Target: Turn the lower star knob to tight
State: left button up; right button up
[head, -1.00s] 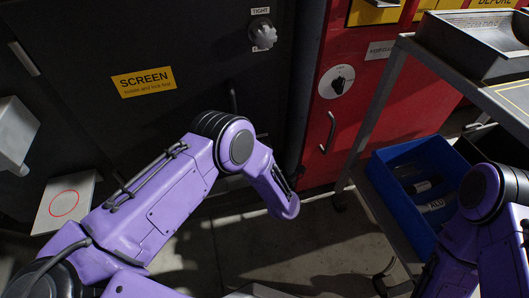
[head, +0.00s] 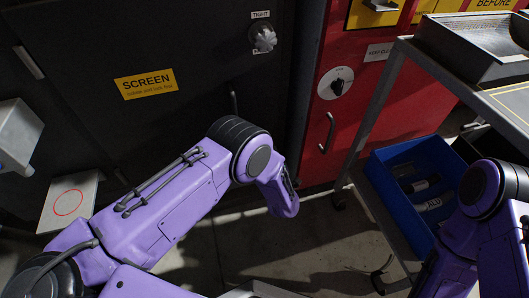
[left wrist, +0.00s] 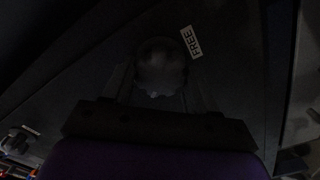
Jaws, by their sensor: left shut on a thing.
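In the left wrist view, which is very dark, a grey star knob (left wrist: 160,66) sits between the fingers of my left gripper (left wrist: 160,88), which is shut on it. A FREE label (left wrist: 192,42) is on the dark panel up and right of this knob. In the head view the lower knob and my left gripper are hidden behind my left arm. An upper star knob (head: 263,39) shows on the dark cabinet door, with a TIGHT label (head: 261,15) above it. The pointing of the gripped knob cannot be read. My right gripper is out of view; only part of its arm shows.
The dark cabinet carries a yellow SCREEN sign (head: 146,84). A red cabinet (head: 318,151) with a round dial (head: 336,83) stands to its right. A grey cart (head: 367,120) and a blue bin (head: 384,197) are farther right.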

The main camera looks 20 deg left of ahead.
pick_arm(q)
jog(key=m, duration=0.3)
jog(key=shift+a, duration=0.2)
jog(key=shift+d+r+m, duration=0.1)
jog(key=shift+m, duration=1.9)
jog(key=o, duration=1)
jog(key=shift+d, duration=0.1)
